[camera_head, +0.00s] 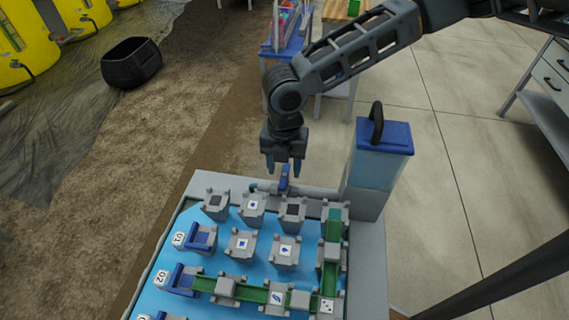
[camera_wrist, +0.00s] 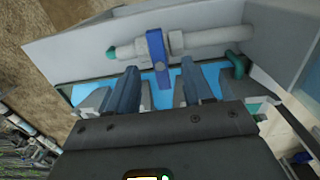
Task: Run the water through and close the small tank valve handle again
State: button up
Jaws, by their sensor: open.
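The small blue valve handle (camera_head: 284,178) stands on a grey pipe along the skid's back edge. In the wrist view the handle (camera_wrist: 157,58) lies across the pipe (camera_wrist: 205,40), roughly at right angles to it. My gripper (camera_head: 283,167) is open and points down just above and behind the handle. In the wrist view its two fingers (camera_wrist: 160,82) are spread to either side of the handle, with no visible contact. The small tank (camera_head: 375,170) has a blue lid and dark loop handle and stands right of the valve. Its water level is not clear.
The light-blue skid board (camera_head: 215,270) carries several grey blocks and a green channel (camera_head: 253,293) along the front and right. Blue gates (camera_head: 200,238) sit at the left. A blue bench (camera_head: 290,48) stands behind my arm. A black basket (camera_head: 131,62) lies on the soil.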

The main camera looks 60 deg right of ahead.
aim_at(285, 175)
jog(key=shift+f+b, duration=1)
jog(key=shift+f, duration=1.25)
jog(key=shift+c, duration=0.2)
grip_shut()
jog(key=n+p, duration=0.1)
jog(key=n, duration=0.3)
jog(key=shift+r+n, duration=0.15)
jog(key=shift+n, duration=0.25)
jog(key=n+p, duration=0.1)
jog(key=n, duration=0.4)
jog(key=shift+p, duration=0.35)
jog(key=n+p, duration=0.1)
jog(key=n, duration=0.4)
jog(key=shift+n, duration=0.3)
jog(key=n+p, duration=0.1)
jog(key=n, duration=0.3)
